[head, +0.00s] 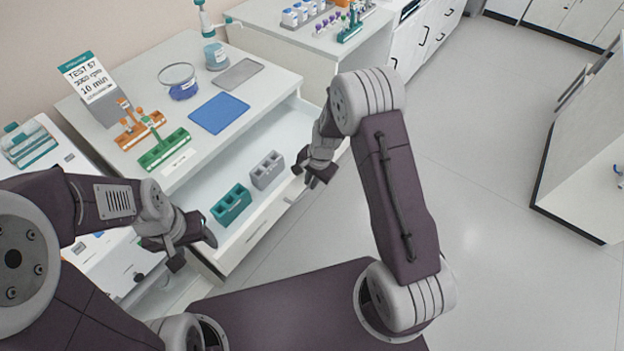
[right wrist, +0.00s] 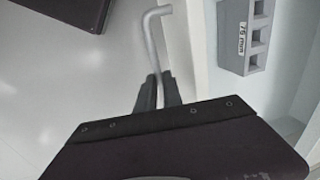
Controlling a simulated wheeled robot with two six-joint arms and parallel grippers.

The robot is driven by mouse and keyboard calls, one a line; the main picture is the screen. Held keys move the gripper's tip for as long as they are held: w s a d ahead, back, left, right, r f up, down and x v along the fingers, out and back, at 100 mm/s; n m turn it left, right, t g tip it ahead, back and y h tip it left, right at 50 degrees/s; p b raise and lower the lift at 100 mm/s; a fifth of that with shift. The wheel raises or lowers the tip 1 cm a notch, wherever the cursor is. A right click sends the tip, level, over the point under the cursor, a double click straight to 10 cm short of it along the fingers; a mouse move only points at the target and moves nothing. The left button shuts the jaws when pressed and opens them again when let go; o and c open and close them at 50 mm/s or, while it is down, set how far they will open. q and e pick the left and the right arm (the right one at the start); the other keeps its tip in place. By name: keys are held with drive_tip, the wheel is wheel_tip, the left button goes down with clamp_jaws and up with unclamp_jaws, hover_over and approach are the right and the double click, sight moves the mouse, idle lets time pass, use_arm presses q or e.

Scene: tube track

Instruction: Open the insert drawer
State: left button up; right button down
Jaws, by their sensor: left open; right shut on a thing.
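The white insert drawer (head: 285,137) stands pulled out from under the bench top, its inside visible. A teal insert (head: 231,205) and a grey insert (head: 267,170) sit in it. My right gripper (head: 305,176) is at the drawer's front edge, shut on the drawer handle. In the right wrist view the grey bar handle (right wrist: 154,42) runs down between the fingers (right wrist: 158,92). The grey insert shows there with a small label (right wrist: 243,48). My left gripper (head: 192,250) is open and empty, left of the drawer's front corner.
The bench top (head: 205,165) holds a blue mat (head: 219,113), a grey tray (head: 238,74), a glass dish (head: 180,82), orange and green racks (head: 165,150) and a sign (head: 90,88). Another bench (head: 290,45) stands behind. The floor (head: 480,200) to the right is clear.

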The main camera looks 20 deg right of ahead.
drive_tip(key=shift+s+d+r, duration=0.1)
drive_tip(key=shift+s+d, duration=0.1)
drive_tip(key=shift+s, duration=0.05)
drive_tip(key=shift+w+a, duration=0.1)
drive_tip(key=c, duration=1.5)
unclamp_jaws()
drive_tip(key=r, duration=0.3)
drive_tip(key=s+r, duration=0.1)
drive_tip(key=r, duration=0.2)
drive_tip(key=d+r, duration=0.1)
drive_tip(key=r, duration=0.2)
drive_tip(key=shift+s, duration=0.25)
drive_tip(key=shift+p, duration=0.3)
